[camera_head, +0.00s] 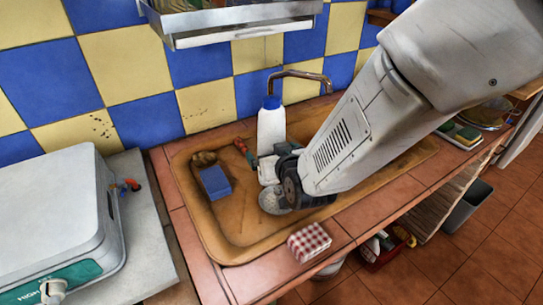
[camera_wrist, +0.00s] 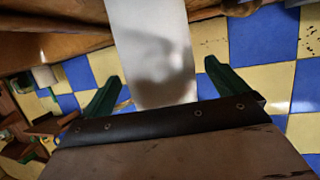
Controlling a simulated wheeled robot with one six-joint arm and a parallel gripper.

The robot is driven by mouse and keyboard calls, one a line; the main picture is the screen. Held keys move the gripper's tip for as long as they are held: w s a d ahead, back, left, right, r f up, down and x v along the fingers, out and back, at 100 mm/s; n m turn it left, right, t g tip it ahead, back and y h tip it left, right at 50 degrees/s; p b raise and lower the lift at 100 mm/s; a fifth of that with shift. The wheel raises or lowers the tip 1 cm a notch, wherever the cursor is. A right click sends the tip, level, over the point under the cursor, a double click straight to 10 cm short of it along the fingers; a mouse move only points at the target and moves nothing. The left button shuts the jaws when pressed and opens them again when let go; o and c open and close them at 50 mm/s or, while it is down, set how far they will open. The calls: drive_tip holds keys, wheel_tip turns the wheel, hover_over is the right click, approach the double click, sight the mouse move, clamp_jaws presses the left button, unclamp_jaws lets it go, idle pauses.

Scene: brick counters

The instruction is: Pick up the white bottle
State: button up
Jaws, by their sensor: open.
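The white bottle (camera_head: 271,130) with a blue cap stands upright in the tan sink basin in the head view. Its lower part is partly covered by my gripper (camera_head: 266,169), which is low beside it at the end of my arm. In the wrist view the white bottle (camera_wrist: 150,40) reaches in from the top, between the two green fingers of my gripper (camera_wrist: 162,70). The fingers are spread apart, with a visible gap on each side of the bottle. I cannot tell how deep the bottle sits between them.
The sink basin (camera_head: 225,247) also holds a blue sponge (camera_head: 215,182). A brown faucet (camera_head: 302,75) rises behind the bottle. A red-checked box (camera_head: 309,242) sits at the basin's front edge. A metal rack (camera_head: 240,32) hangs above, and a grey appliance (camera_head: 50,215) stands left.

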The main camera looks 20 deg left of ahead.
drive_tip(key=shift+w+a+f, duration=0.25)
drive_tip(key=shift+w+a, duration=0.15)
drive_tip(key=shift+w, duration=0.1)
drive_tip(key=c, duration=1.1)
drive_tip(key=shift+c, duration=0.2)
drive_tip(key=shift+r, duration=0.15)
